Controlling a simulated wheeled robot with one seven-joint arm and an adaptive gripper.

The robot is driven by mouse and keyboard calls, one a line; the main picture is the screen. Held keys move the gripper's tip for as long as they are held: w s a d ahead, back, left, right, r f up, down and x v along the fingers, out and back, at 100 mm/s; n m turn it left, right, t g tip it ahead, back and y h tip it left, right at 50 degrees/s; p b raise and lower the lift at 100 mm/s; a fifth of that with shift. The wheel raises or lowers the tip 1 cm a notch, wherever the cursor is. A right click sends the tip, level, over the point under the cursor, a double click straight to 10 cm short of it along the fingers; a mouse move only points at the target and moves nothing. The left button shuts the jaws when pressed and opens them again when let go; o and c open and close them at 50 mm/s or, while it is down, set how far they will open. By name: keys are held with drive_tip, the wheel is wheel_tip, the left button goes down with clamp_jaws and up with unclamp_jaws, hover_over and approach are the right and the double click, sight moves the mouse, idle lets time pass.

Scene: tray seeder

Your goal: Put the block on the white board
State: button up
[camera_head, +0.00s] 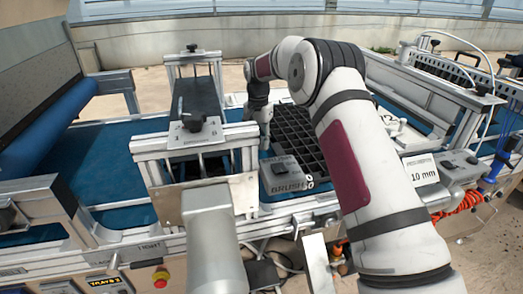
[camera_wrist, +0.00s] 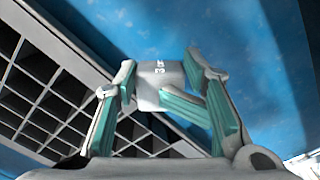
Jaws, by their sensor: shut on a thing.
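My gripper (camera_wrist: 160,70) is shut on a light grey block (camera_wrist: 149,92) with small markings, seen between the teal finger pads in the wrist view. A blue surface lies beyond the block, and a dark grid tray is to its left. In the head view my gripper (camera_head: 262,128) points down over the blue belt, just left of the black grid tray; the block is too small or hidden there. A white placard reading "10 mm" (camera_head: 421,169) stands to the right of the tray. I cannot tell whether it is the white board.
The black grid tray (camera_head: 297,125) lies on the blue belt (camera_head: 105,150) of the seeder. A grey box labelled "BRUSH" (camera_head: 280,170) sits at its near left corner. A metal frame (camera_head: 195,135) crosses the belt at left. My arm hides part of the machine.

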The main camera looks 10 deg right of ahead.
drive_tip(key=shift+f, duration=2.6)
drive_tip(key=shift+f, duration=0.1)
drive_tip(key=o, duration=1.4)
wheel_tip(320, 180, up, 12)
drive_tip(key=shift+s+r, duration=0.1)
drive_tip(key=shift+r, duration=0.1)
